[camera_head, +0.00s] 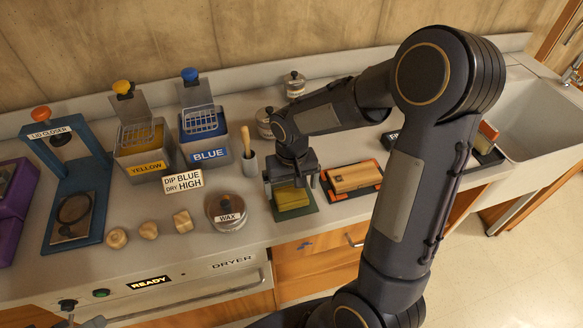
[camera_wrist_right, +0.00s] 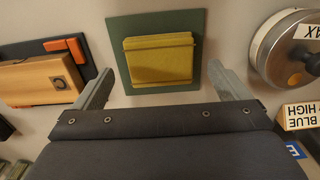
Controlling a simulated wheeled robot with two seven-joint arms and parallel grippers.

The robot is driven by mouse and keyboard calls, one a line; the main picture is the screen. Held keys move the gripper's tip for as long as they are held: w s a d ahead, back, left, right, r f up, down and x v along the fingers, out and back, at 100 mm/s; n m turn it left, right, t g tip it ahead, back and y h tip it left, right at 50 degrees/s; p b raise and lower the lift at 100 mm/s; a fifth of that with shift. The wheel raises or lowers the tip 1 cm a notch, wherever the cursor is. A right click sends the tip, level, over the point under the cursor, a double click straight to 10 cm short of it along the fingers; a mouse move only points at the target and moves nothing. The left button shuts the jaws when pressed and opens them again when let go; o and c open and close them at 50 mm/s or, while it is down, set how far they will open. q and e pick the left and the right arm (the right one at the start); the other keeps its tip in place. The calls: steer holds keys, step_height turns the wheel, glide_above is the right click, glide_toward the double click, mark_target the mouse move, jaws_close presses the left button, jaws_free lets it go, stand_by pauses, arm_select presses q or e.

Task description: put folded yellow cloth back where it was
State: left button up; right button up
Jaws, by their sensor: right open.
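The folded yellow cloth (camera_head: 291,199) lies flat on a dark green square mat (camera_head: 309,209) on the counter, right of the wax tin. In the right wrist view the cloth (camera_wrist_right: 158,59) sits within the mat (camera_wrist_right: 120,28), near its middle. My right gripper (camera_head: 291,182) points down over the cloth, open, with one finger on each side of it. The fingers do not touch the cloth in the wrist view. The gripper hides the cloth's far part in the head view. Small grey parts at the lower left edge may be my left gripper; its jaws cannot be made out.
The wax tin (camera_head: 226,213) stands left of the mat, a wooden block on an orange-and-dark tray (camera_head: 353,179) right of it. Yellow (camera_head: 146,155) and blue (camera_head: 206,139) dip tanks, a lid closer (camera_head: 71,190) and several wooden pieces stand farther left. A sink (camera_head: 540,110) is at right.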

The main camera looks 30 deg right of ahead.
mark_target(292, 195)
step_height(292, 195, up, 9)
steer(key=s+a+r+t+y, duration=0.1)
steer(key=s+a+t, duration=0.1)
steer(key=s, duration=0.6)
steer(key=s+a+r+n+t+y, duration=0.1)
steer(key=s+a+r+t+y, duration=0.1)
steer(key=s, duration=0.6)
steer(key=shift+s+r+t+y, duration=0.3)
steer(key=shift+s+t, duration=0.1)
steer(key=shift+t, duration=0.4)
steer(key=shift+a, duration=0.1)
